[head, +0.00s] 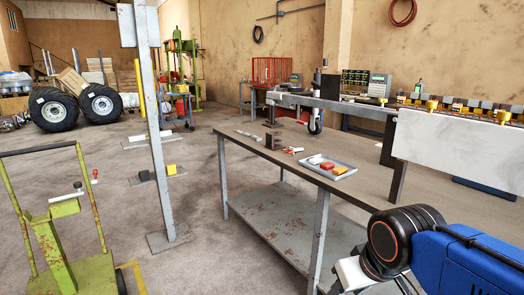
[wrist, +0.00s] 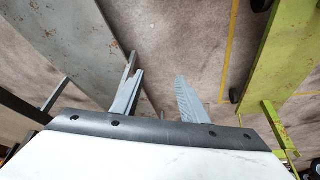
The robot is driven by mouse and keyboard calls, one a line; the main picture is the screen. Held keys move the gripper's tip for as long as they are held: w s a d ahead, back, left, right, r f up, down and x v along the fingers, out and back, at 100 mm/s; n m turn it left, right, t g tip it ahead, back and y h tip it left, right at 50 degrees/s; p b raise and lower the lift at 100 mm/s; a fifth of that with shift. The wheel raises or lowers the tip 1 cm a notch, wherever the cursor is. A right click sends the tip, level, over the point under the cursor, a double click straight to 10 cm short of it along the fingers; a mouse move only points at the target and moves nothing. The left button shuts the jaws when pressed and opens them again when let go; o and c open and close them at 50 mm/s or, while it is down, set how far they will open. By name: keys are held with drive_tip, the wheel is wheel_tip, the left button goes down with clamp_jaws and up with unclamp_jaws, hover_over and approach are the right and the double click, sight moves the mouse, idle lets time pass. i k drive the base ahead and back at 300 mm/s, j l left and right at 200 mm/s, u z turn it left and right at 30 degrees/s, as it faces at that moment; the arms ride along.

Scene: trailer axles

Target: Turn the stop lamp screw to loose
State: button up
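A grey tray (head: 330,167) lies on the workbench top and holds a red block-like part (head: 327,165), an orange part (head: 340,170) and a white part (head: 315,160). I cannot tell whether any of these is the stop lamp, and no screw can be made out in either view. My gripper (wrist: 157,82) is open, its two grey fingers apart with nothing between them. It points down over the concrete floor beside the bench. In the head view my arm fills the lower right corner and the fingers are not visible.
The workbench (head: 258,143) has a lower shelf (head: 290,215). Small tools (head: 293,150) lie near the tray. A grey post (head: 152,110) and a green trolley (head: 75,270) stand at left. A long beam with a white panel (head: 455,142) runs along the right. Floor between is clear.

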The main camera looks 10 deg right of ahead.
sight(502, 116)
drive_tip(key=z, duration=1.6)
